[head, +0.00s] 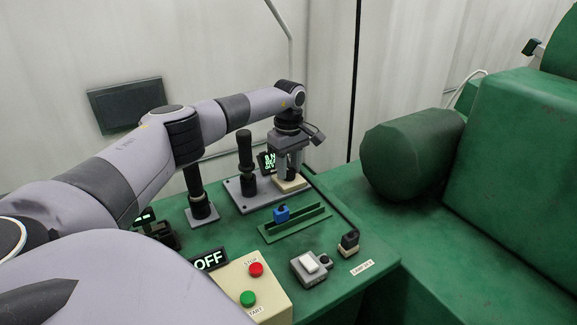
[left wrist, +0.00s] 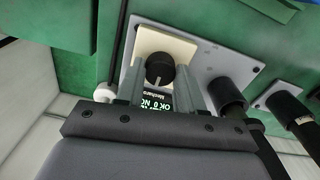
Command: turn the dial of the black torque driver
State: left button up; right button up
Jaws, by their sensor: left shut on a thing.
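My left gripper (head: 290,170) points down over the cream base (head: 292,185) at the back of the green table. In the left wrist view its fingers (left wrist: 160,84) stand on either side of a round black dial (left wrist: 159,70) and are shut on it. The dial has a pale mark. A small lit display (left wrist: 158,104) lies beside it, partly hidden by the gripper. A black upright driver-like handle (head: 245,160) stands on the grey plate (head: 241,198) left of the gripper; I cannot tell how it joins the dial. My right gripper is out of view.
Another black upright tool (head: 194,185) stands farther left. In front are a green rack (head: 296,225) with a blue piece (head: 281,213), a grey switch box (head: 311,268), a small black switch (head: 348,242), and a cream start/stop box (head: 251,286). A large green machine (head: 500,150) stands at right.

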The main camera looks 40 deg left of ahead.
aim_at(289, 171)
pick_arm(q)
jog(key=shift+d, duration=0.1)
jog(key=o, duration=1)
jog(key=shift+r, duration=3.65)
jog(key=shift+f, duration=0.1)
